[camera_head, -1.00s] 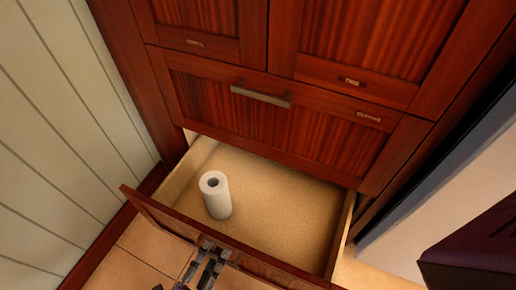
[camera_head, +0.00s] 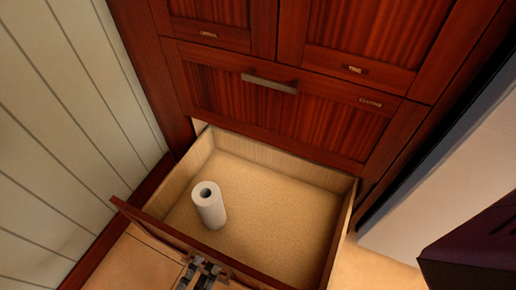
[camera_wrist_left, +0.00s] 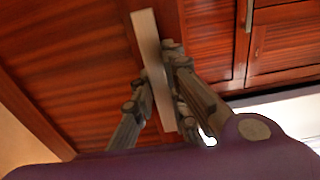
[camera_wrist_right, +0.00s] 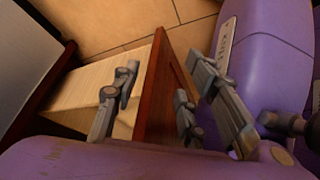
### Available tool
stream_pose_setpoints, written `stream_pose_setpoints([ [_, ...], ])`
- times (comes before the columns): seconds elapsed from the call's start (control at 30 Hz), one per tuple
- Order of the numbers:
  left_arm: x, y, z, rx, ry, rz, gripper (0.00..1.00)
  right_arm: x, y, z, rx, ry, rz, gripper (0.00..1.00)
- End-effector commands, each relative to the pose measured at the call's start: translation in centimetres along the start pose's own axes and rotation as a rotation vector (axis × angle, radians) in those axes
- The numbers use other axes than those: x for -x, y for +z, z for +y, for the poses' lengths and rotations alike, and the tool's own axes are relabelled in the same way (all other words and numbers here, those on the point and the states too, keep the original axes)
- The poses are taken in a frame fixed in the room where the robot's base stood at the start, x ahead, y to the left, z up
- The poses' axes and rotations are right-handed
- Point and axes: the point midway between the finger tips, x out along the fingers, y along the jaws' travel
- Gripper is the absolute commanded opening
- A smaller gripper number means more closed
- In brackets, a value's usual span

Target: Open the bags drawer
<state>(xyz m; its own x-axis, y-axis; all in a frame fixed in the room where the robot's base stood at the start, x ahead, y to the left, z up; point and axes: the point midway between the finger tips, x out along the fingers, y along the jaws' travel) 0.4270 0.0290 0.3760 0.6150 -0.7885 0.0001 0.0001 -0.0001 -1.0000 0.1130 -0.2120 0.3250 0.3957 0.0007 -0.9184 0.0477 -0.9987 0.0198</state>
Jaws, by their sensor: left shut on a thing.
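The bottom drawer (camera_head: 268,196) stands well open, its pale inside and back wall showing in the head view. A white paper roll (camera_head: 209,205) stands upright in its left part. My left gripper (camera_head: 203,273) is at the drawer's front panel (camera_head: 150,222), at the bottom edge of the head view. In the left wrist view, my left gripper (camera_wrist_left: 157,78) is shut on the drawer's pale bar handle (camera_wrist_left: 148,35). In the right wrist view, my right gripper (camera_wrist_right: 152,98) has its fingers apart, beside the reddish drawer front (camera_wrist_right: 160,85). It is outside the head view.
Above the open drawer is a closed wide drawer (camera_head: 270,112) with a bar handle (camera_head: 268,83). Cabinet doors (camera_head: 385,40) are above it. A panelled wall (camera_head: 65,120) runs along the left. A pale appliance (camera_head: 440,185) stands at the right. Tiled floor (camera_head: 120,268) shows in front.

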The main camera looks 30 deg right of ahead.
Motion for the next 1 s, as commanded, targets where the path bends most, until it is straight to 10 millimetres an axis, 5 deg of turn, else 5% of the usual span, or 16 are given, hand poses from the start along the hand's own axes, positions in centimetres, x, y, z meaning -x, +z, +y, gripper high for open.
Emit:
stream_pose_setpoints([
  [0.23,0.0,0.1,0.0,-0.001,0.001,-0.002,0.0,-0.2,-0.2,0.0,0.0,-0.001,0.005,0.4],
  [0.27,0.0,0.1,0.0,-0.001,0.001,-0.002,0.17,-0.2,-0.2,0.0,0.0,-0.001,0.005,0.4],
  [0.4,0.0,0.1,0.0,0.0,0.001,-0.002,0.33,-0.2,-0.2,0.0,0.0,0.0,0.004,0.4],
  [0.6,0.0,0.1,0.0,0.0,0.0,-0.001,0.33,-0.2,-0.2,0.0,0.0,0.0,0.004,0.4],
  [0.77,0.5,0.0,0.1,0.0,0.002,-0.001,0.33,-1.3,-2.7,-0.5,0.002,-0.01,0.049,0.4],
  [1.0,4.5,0.0,0.1,0.001,0.005,-0.001,0.33,-1.3,-2.7,-0.5,0.004,-0.011,0.049,0.4],
])
